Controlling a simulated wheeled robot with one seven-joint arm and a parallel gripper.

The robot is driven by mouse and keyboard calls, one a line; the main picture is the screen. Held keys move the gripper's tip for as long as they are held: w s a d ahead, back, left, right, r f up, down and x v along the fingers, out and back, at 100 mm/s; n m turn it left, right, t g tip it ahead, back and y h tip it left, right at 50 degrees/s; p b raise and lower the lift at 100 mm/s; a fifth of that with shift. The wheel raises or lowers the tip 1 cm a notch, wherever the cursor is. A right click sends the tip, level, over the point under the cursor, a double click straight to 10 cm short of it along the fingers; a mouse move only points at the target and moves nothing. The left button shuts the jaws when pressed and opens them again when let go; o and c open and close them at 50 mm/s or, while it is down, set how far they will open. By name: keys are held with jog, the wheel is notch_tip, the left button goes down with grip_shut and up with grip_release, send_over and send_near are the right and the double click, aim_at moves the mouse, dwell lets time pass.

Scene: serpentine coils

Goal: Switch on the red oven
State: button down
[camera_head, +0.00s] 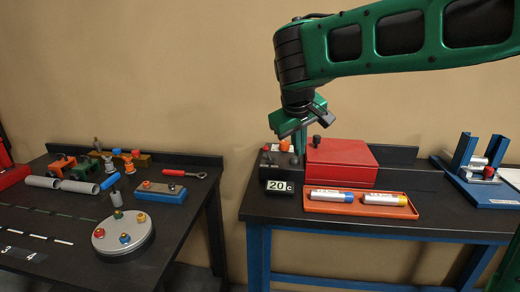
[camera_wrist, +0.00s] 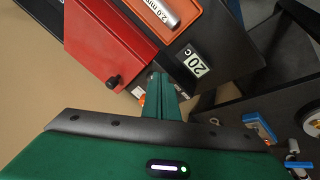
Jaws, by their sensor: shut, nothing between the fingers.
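The red oven (camera_head: 341,162) is a red box with a black knob on its lid. It stands on the right-hand table, and its red lid (camera_wrist: 103,45) fills the upper left of the wrist view. A black control unit (camera_head: 277,172) with a "20 C" display (camera_head: 279,186) adjoins its left side. An orange button (camera_head: 284,145) sits on top of that unit; in the wrist view an orange part (camera_wrist: 142,99) is partly hidden by my fingers. My gripper (camera_head: 299,150) is shut and empty, pointing down over the control unit beside the orange button. I cannot tell whether it touches anything.
An orange tray (camera_head: 330,208) with two labelled cylinders lies in front of the oven. A blue stand (camera_head: 490,190) is at the far right. The left table (camera_head: 60,225) holds a round grey plate (camera_head: 123,236) and several tools; a gap separates the tables.

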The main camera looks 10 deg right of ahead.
jog(key=w+a+r+n+t, duration=0.1)
jog(key=w+a, duration=0.1)
jog(key=a, duration=0.4)
jog(key=w+a+r+n, duration=0.1)
jog(key=a+r, duration=0.1)
jog(key=a, duration=0.5)
jog(key=shift+w+a+n+t+y, duration=0.15)
jog(key=shift+w+n+t+y, duration=0.2)
jog(key=shift+n+t+y, duration=0.05)
jog(key=shift+f, duration=0.1)
jog(key=shift+w+d+f, duration=0.8)
jog(key=shift+w+f, duration=0.5)
jog(key=shift+w, duration=0.05)
jog(key=shift+w+d+f, duration=0.85)
jog(key=shift+w+f, duration=0.45)
jog(key=shift+w, duration=0.05)
jog(key=shift+w+d+f, duration=0.8)
jog(key=shift+w+f, duration=0.5)
jog(key=shift+w, duration=0.05)
jog(key=shift+a, duration=0.1)
